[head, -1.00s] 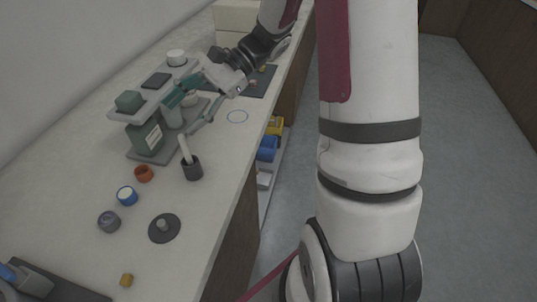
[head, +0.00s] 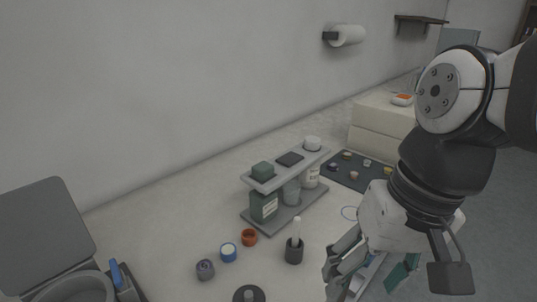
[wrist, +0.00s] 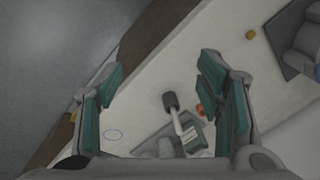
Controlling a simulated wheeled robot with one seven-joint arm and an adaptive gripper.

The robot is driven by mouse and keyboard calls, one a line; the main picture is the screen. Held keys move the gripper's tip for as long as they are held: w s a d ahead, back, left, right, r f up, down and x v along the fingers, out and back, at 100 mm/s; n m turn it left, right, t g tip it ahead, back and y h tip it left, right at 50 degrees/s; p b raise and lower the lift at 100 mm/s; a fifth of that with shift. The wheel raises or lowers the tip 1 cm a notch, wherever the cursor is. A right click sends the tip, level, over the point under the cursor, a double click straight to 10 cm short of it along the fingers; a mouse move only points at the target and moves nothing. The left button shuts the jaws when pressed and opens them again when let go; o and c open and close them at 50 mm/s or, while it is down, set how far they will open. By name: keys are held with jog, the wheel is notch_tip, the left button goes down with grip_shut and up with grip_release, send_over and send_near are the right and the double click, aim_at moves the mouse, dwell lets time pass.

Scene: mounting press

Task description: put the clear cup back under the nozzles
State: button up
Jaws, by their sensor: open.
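The clear cup (head: 291,193) is a translucent grey vessel. In the head view it stands on the base of a grey rack (head: 286,216), below the upper shelf, between a dark green labelled container (head: 264,206) and a white labelled one (head: 311,176). The nozzles cannot be made out. My gripper (head: 362,280) is in front and to the right of the rack, apart from the cup. In the wrist view my gripper (wrist: 160,75) is wide open, with nothing between its green pads. The rack shows low between the fingers there, partly cut off.
A dark pot with a white stick (head: 294,252) stands before the rack. A blue ring mark (head: 349,213) on the counter is empty. A dark mat (head: 372,176) lies behind.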

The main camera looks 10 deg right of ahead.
jog(key=shift+s+d+n+t+h, duration=0.8)
jog(key=shift+s+d+n, duration=0.2)
jog(key=shift+s+d, duration=0.05)
jog(key=shift+r, duration=0.1)
notch_tip(320, 180, up, 8)
jog(key=t+p, duration=0.1)
jog(key=p, duration=0.5)
jog(key=shift+t+p, duration=0.3)
jog(key=shift+p, duration=0.1)
jog(key=shift+r, duration=0.1)
